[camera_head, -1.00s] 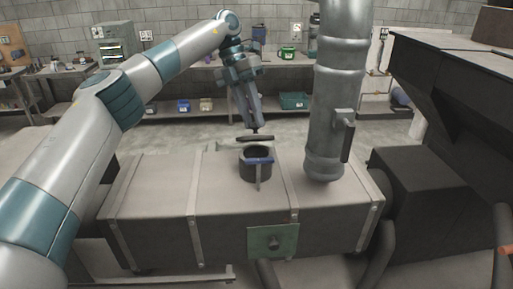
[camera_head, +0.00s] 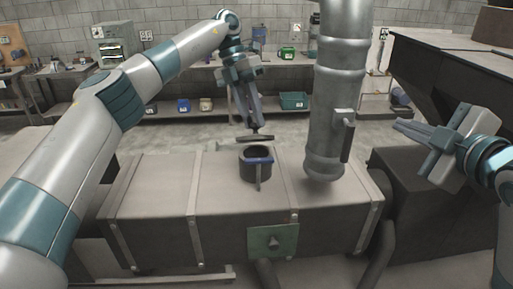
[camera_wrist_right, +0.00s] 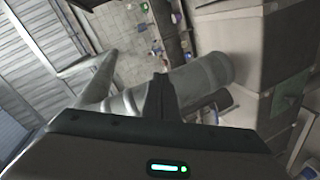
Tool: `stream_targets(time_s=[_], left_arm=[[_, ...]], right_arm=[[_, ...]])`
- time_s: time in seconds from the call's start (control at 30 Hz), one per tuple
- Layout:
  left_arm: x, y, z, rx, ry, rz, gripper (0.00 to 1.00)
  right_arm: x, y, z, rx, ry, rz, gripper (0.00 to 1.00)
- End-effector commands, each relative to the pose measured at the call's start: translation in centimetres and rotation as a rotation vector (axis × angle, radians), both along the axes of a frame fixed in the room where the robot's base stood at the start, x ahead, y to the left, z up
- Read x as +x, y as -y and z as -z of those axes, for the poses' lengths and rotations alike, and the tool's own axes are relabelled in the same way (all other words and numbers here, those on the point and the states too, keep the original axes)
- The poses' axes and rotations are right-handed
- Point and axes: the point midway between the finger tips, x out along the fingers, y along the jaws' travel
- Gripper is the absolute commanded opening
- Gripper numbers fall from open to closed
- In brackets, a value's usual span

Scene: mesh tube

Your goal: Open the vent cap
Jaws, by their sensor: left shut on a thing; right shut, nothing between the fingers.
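The vent (camera_head: 256,172) is a short dark round neck with an open top, standing on the large grey tank. My left gripper (camera_head: 256,128) is shut on the cap from above. My right gripper (camera_head: 399,127) is shut and empty at the right, well away from the vent, its fingers pointing left. Its fingers also show in the right wrist view (camera_wrist_right: 160,90).
A thick grey metal pipe (camera_head: 338,90) with a side handle stands right of the vent, between my two grippers. The grey tank (camera_head: 160,185) has straps and a green plate (camera_head: 272,241) on its front. Dark machinery (camera_head: 450,70) fills the right side. Shelves with bins stand far behind.

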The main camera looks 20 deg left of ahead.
Motion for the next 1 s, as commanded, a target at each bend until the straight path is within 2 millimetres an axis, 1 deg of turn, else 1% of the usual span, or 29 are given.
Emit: stream_targets(time_s=[0.03, 0.07, 0.1, 0.17, 0.2, 0.23, 0.3, 0.37, 0.4, 0.5, 0.6, 0.7, 1.0], left_arm=[[0.1, 0.0, -0.1, -0.001, 0.003, -0.002, 0.00], [0.1, 0.0, -0.1, -0.001, 0.003, -0.002, 0.00], [0.1, 0.0, -0.1, -0.001, 0.003, -0.002, 0.00], [0.1, 0.0, -0.1, -0.001, 0.003, -0.002, 0.00], [0.1, 0.0, -0.1, -0.001, 0.003, -0.002, 0.00], [0.1, 0.0, -0.1, -0.001, 0.003, -0.002, 0.00], [0.1, 0.0, -0.1, -0.001, 0.003, -0.002, 0.00], [0.1, 0.0, -0.1, -0.001, 0.003, -0.001, 0.00], [0.1, 0.0, -0.1, -0.001, 0.003, -0.001, 0.00], [0.1, 0.0, -0.1, -0.001, 0.003, -0.001, 0.00], [0.1, 0.0, -0.1, -0.001, 0.003, -0.001, 0.00], [0.0, 0.0, -0.1, -0.001, 0.003, -0.001, 0.00], [0.0, 0.0, -0.1, -0.001, 0.002, -0.001, 0.00]], right_arm=[[-0.9, -1.7, 1.7, -0.079, -0.019, -0.047, 0.00], [-1.5, -2.6, 2.7, -0.133, -0.027, -0.076, 0.00], [-2.3, -3.9, 4.0, -0.205, -0.037, -0.117, 0.00], [-3.8, -6.1, 6.0, -0.315, -0.046, -0.189, 0.00], [-5.0, -7.9, 7.2, -0.391, -0.046, -0.246, 0.00], [-5.9, -9.3, 8.0, -0.442, -0.042, -0.283, 0.00], [-7.3, -12.0, 9.1, -0.513, -0.025, -0.340, 0.00], [-8.4, -14.2, 9.8, -0.560, -0.007, -0.379, 0.00], [-9.2, -15.6, 10.2, -0.593, 0.008, -0.405, 0.00], [-10.4, -18.9, 10.8, -0.706, 0.076, -0.465, 0.00], [-10.2, -21.3, 10.9, -0.875, 0.189, -0.511, 0.00], [-9.4, -22.8, 10.6, -1.038, 0.294, -0.538, 0.00], [-6.6, -26.2, 9.7, -1.524, 0.585, -0.581, 0.00]])
